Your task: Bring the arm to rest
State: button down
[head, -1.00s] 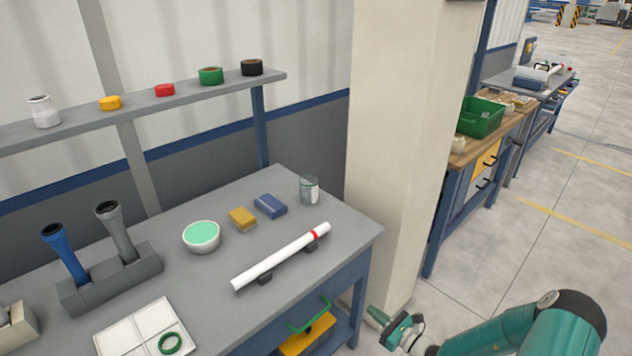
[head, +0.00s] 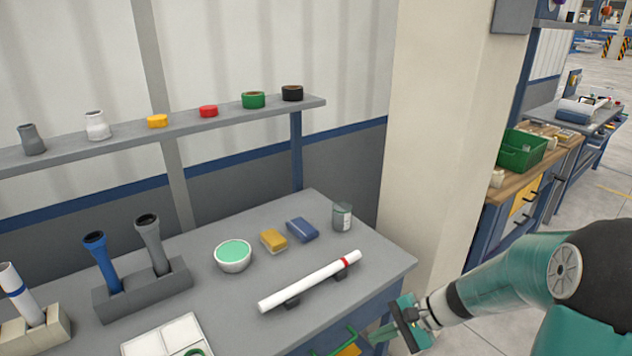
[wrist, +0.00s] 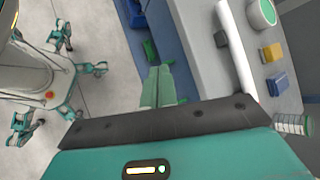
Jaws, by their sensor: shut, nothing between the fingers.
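My gripper (head: 376,335) is shut and empty at the lower right of the head view, just off the front edge of the workbench (head: 388,262). In the wrist view my gripper's fingers (wrist: 158,88) lie together with nothing between them. My arm comes in from the right edge of the head view. The white pipe with a red band (head: 308,281) lies on dark supports on the bench, apart from my gripper. It also shows in the wrist view (wrist: 236,50).
A grey holder (head: 140,290) with a blue and a grey pipe stands on the bench. A bowl (head: 232,257), a yellow sponge (head: 273,240), a blue block (head: 302,230) and a can (head: 342,216) stand behind the white pipe. A pillar (head: 430,130) rises beside the bench.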

jog(key=s+d+r+n+t+h, duration=0.1)
jog(key=s+r+n+t+h, duration=0.3)
jog(key=s+r+n+h, duration=0.5)
jog(key=s+r+n, duration=0.1)
jog(key=s+r, duration=0.6)
jog(key=r, duration=0.3)
jog(key=shift+d+r+t+h, duration=0.2)
jog(key=shift+r+t+h, duration=0.1)
jog(key=shift+a+n, duration=0.15)
jog(key=shift+n, duration=0.15)
